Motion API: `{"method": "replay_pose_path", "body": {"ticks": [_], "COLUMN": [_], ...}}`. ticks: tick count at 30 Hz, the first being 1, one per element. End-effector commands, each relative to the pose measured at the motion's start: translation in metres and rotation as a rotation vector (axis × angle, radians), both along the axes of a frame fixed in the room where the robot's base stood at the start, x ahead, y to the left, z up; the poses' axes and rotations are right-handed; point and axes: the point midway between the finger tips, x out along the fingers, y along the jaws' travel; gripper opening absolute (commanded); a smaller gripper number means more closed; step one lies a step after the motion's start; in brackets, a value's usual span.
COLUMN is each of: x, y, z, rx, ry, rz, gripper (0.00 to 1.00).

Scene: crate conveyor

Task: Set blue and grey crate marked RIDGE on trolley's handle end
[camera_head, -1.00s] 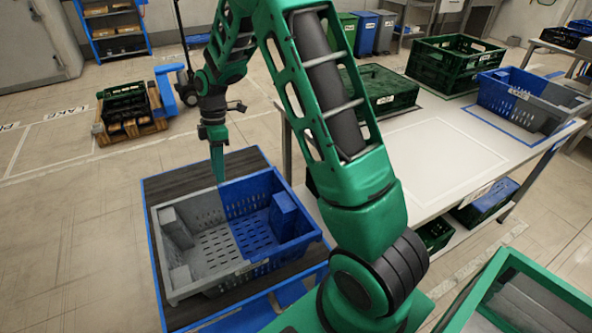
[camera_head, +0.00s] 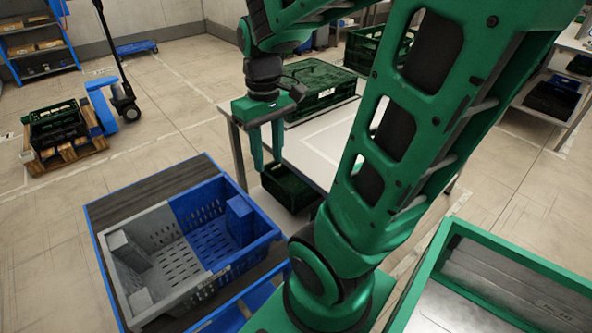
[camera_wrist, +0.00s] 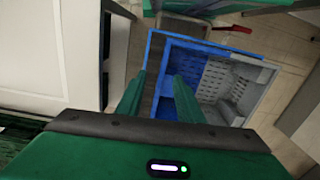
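A blue and grey crate (camera_head: 203,230) sits on the dark deck of a blue-edged trolley (camera_head: 140,192). Its grey half is on the left and its blue half on the right; its small front label is too small to read. It looks upright, with its inside open to view. My gripper (camera_head: 267,165) hangs fingers down above and beyond the crate's blue end, apart from it, beside the table. In the wrist view the two fingers (camera_wrist: 159,80) are spread with nothing between them, and the crate (camera_wrist: 233,80) lies beyond them.
A white table (camera_head: 325,140) behind my gripper bears a green lidded crate (camera_head: 318,85); a dark green crate (camera_head: 288,188) is on its lower shelf. A green-edged container (camera_head: 455,250) stands at right. A pallet truck (camera_head: 120,100) and a loaded pallet are back left. Floor at left is clear.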

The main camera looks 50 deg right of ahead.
Motion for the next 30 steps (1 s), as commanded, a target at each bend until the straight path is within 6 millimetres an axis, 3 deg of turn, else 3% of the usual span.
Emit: {"method": "replay_pose_path", "body": {"ticks": [3,6,10,28,30], "x": [-0.04,-0.065,-0.084,-0.09,-0.078], "y": [-0.004,-0.005,-0.003,-0.003,-0.003], "z": [0.001,-0.001,-0.003,-0.004,-0.01], "rx": [-0.01,-0.014,-0.018,-0.018,-0.022], "ry": [-0.007,-0.007,-0.006,-0.004,0.01], "rz": [-0.179,-0.296,-0.388,-0.418,-0.419], "gripper": [0.34,0.34,0.34,0.34,0.34]}}
